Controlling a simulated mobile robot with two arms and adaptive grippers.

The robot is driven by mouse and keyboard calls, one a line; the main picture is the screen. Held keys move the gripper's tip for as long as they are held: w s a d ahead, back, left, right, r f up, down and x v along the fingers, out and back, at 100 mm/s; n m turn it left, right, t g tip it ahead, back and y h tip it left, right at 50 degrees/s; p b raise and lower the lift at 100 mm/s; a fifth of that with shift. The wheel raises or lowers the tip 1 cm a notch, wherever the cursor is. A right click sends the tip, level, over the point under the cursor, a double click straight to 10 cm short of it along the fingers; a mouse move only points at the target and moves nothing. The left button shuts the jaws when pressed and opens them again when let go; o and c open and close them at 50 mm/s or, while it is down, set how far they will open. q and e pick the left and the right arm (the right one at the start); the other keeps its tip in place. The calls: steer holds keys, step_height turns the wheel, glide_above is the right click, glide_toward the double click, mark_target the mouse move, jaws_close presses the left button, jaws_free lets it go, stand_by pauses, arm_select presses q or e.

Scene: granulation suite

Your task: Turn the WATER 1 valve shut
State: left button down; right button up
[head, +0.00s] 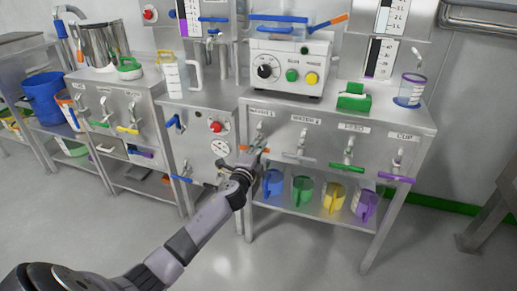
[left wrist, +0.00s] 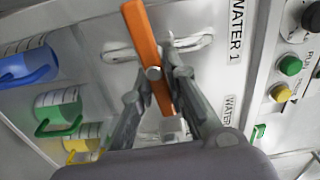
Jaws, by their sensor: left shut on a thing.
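The WATER 1 valve has an orange bar handle (head: 263,150) on the steel panel, below its label at the left end of a row of taps. My left gripper (head: 250,161) reaches it from the front and below. In the left wrist view the orange handle (left wrist: 139,28) runs lengthwise, slightly tilted, between the two fingers of my left gripper (left wrist: 160,75), which is shut on it. The WATER 1 label (left wrist: 237,30) shows beside it. The lower part of the handle is partly hidden by the fingers. My right gripper is not in view.
To the right are a grey WATER 2 handle (head: 300,157), a green handle (head: 347,167) and a purple handle (head: 397,178). Below, blue (head: 273,183), green (head: 302,190), yellow (head: 333,197) and purple (head: 365,205) jugs stand on a shelf. Open floor lies in front.

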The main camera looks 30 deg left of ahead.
arm_select(q)
steer(key=shift+d+f+m, duration=0.2)
steer(key=shift+f+m, duration=0.2)
steer(key=shift+f, duration=0.05)
steer(key=c, duration=1.7)
jaws_free()
steer(key=shift+o, duration=0.8)
steer(key=shift+a+r, duration=0.1)
steer(key=shift+r, duration=0.15)
steer(key=v, duration=1.2)
